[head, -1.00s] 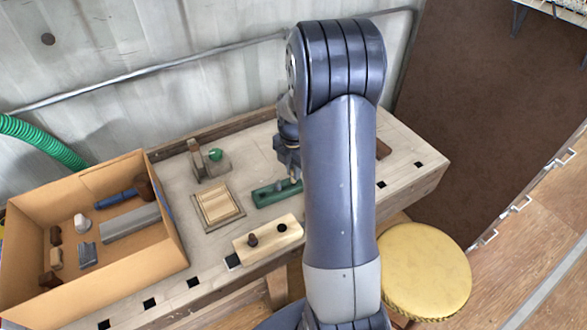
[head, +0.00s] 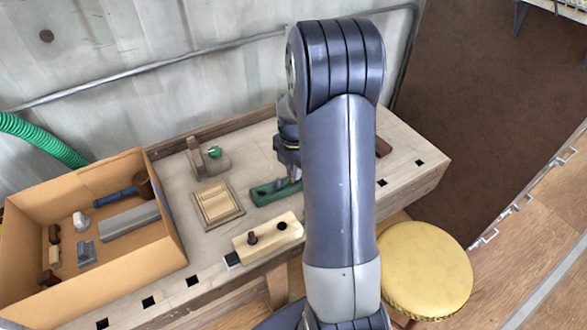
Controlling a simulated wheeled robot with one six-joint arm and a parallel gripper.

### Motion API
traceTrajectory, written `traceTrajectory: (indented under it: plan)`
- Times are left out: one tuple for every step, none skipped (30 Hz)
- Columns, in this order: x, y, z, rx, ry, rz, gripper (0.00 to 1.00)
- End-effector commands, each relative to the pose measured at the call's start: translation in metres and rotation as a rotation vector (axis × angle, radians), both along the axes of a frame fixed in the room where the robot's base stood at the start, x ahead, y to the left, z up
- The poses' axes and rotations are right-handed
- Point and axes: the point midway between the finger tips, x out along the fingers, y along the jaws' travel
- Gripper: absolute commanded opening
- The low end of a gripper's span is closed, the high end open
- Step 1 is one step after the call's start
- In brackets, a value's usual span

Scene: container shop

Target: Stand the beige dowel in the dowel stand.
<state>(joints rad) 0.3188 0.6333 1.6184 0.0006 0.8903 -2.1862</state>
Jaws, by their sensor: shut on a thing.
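The dowel stand (head: 268,237) is a pale wooden block near the bench's front edge. A dark brown peg (head: 252,238) stands in its left hole, and its right hole (head: 282,226) is open and empty. My gripper (head: 292,166) is behind and slightly right of the stand, over the right end of a green holder (head: 266,194). It is shut on the beige dowel (head: 294,175), which shows only as a small pale piece under the jaws. My arm hides part of this area, and I cannot tell whether the dowel still touches the green holder.
A cardboard box (head: 160,228) with tools and small blocks stands at the left. A wooden tray (head: 234,215) and a block with a green knob (head: 215,154) sit left of the gripper. A yellow stool (head: 428,270) stands before the bench.

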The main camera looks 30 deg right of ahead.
Motion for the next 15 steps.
traceTrajectory:
  plan:
    - [-0.0001,0.0001,-0.0015,0.0,0.0,0.0,0.0]
    - [-0.0001,0.0001,-0.002,0.0,0.0,0.0,0.0]
    - [-0.0001,0.0,-0.0026,0.0,0.0,0.0,0.0]
    - [-0.0001,0.0,-0.003,0.0,0.0,0.0,0.0]
    - [-0.0001,0.0,-0.0035,0.0,0.0,0.0,0.0]
    - [-0.0001,0.0,-0.0041,0.0,0.0,0.0,0.0]
    - [-0.0001,0.0,-0.0045,0.0,0.0,0.0,0.0]
    - [0.0,0.0,-0.005,0.0,0.0,0.0,0.0]
    - [0.0,0.0,-0.0056,0.0,0.0,0.0,0.0]
    - [-0.0001,0.0,-0.006,0.0,0.0,0.0,0.0]
    - [0.0,0.0,-0.0065,0.0,0.0,0.0,0.0]
    - [0.0,0.0,-0.007,0.0,0.0,0.0,0.0]
    - [0.0,0.0,-0.0074,0.0,0.0,0.0,0.0]
    - [0.0,0.0,-0.0077,0.0,0.0,0.0,0.0]
    - [0.0,0.0,-0.0078,0.0,0.0,0.0,0.0]
